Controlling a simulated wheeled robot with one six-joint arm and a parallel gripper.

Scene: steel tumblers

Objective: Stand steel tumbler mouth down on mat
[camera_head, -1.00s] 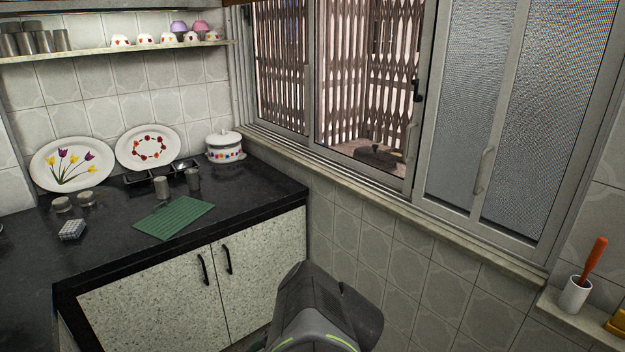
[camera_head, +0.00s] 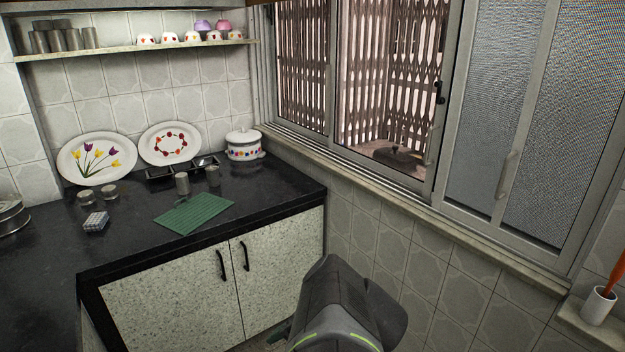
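The green ridged mat (camera_head: 193,214) lies flat on the dark counter (camera_head: 270,196), near its front edge, with nothing on it. My arm (camera_head: 345,305) rises at the bottom centre, in front of the cabinet and apart from the tumblers. My gripper's fingers do not show.
A dark divided tray (camera_head: 160,173), two plates (camera_head: 97,160) and a lidded white pot (camera_head: 243,146) stand behind. Two short jars (camera_head: 109,193) and a checked block (camera_head: 96,221) sit left of the mat. A shelf (camera_head: 140,49) holds more tumblers and cups.

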